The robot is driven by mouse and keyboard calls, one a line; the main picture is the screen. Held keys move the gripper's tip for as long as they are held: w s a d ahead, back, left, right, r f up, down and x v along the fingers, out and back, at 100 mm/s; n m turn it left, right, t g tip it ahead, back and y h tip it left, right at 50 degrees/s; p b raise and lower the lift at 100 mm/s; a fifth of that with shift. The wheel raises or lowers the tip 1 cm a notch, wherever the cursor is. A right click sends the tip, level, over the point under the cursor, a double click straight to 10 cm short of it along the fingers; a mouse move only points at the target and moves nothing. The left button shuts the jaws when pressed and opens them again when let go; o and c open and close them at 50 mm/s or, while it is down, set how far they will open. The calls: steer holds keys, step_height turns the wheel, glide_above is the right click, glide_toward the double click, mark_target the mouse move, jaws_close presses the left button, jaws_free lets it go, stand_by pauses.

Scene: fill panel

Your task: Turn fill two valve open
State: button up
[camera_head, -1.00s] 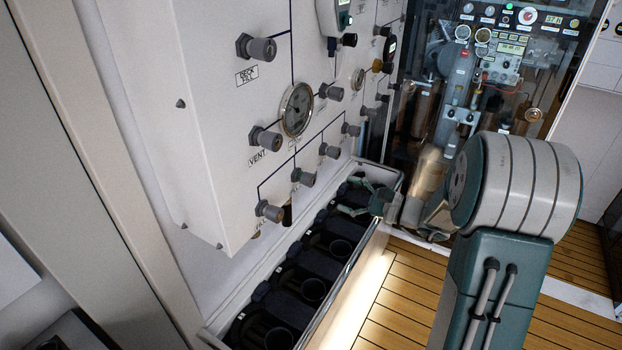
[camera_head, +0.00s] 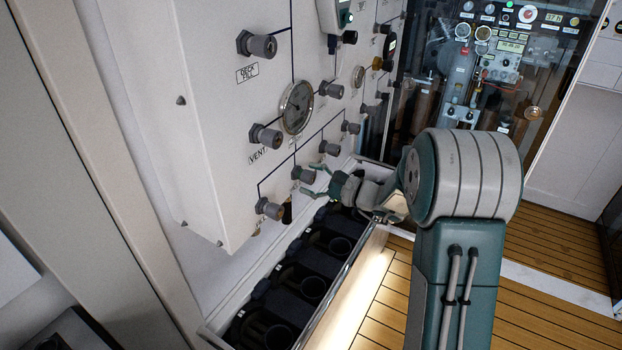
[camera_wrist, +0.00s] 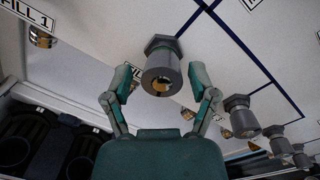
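My gripper (camera_head: 314,182) is open and empty in front of the panel's lower row of valves, close to a grey valve knob (camera_head: 303,175). In the wrist view my gripper's (camera_wrist: 159,80) two teal fingers stand apart, below and to either side of a round grey knob (camera_wrist: 161,70) on a hex base, with no clear contact. No readable label shows for this knob, so I cannot tell from the frames that it is fill two. A "FILL 1" label (camera_wrist: 35,16) is at the upper left of the wrist view.
Another grey knob (camera_head: 268,208) sits lower left on the white panel (camera_head: 215,120), and one (camera_head: 330,148) farther along. A gauge (camera_head: 297,106) is above. A trough of black holders (camera_head: 285,285) runs below the panel. Wooden floor lies right.

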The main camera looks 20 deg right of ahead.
steer(key=shift+d, duration=0.2)
jaws_close()
steer(key=shift+m, duration=0.3)
steer(key=shift+m, duration=1.3)
steer(key=shift+o, duration=2.2)
jaws_free()
steer(key=shift+a, duration=0.1)
